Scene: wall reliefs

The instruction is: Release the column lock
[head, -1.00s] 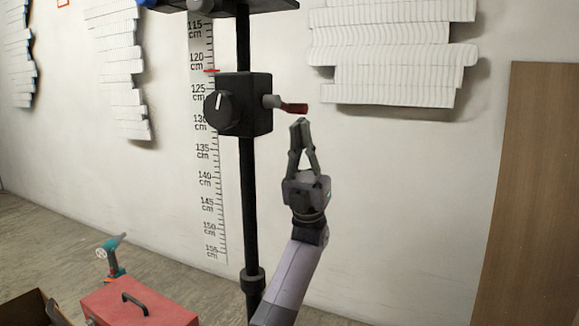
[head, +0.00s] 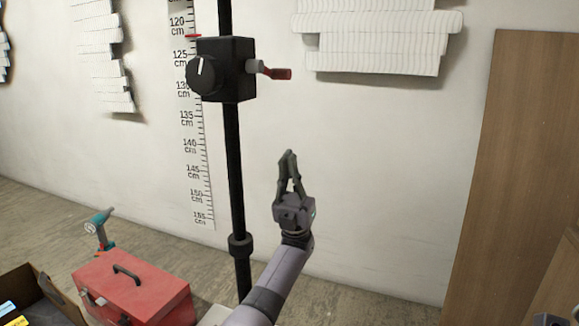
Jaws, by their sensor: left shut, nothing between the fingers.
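The black column (head: 235,180) stands upright in front of the wall. A black block (head: 238,70) sits on it, with a round knob (head: 203,74) on its left side. A lock lever with a red end (head: 277,74) sticks out from the block's right side, roughly level and tipped slightly down. My left gripper (head: 288,153) is shut and empty, pointing up. It is below the red lever and right of the column, apart from both.
A ruler scale (head: 197,150) hangs on the wall behind the column. A red toolbox (head: 140,290), a teal tool (head: 102,230) and an open dark box (head: 38,300) are at lower left. A brown wooden panel (head: 520,150) stands at right. White reliefs (head: 385,40) hang above.

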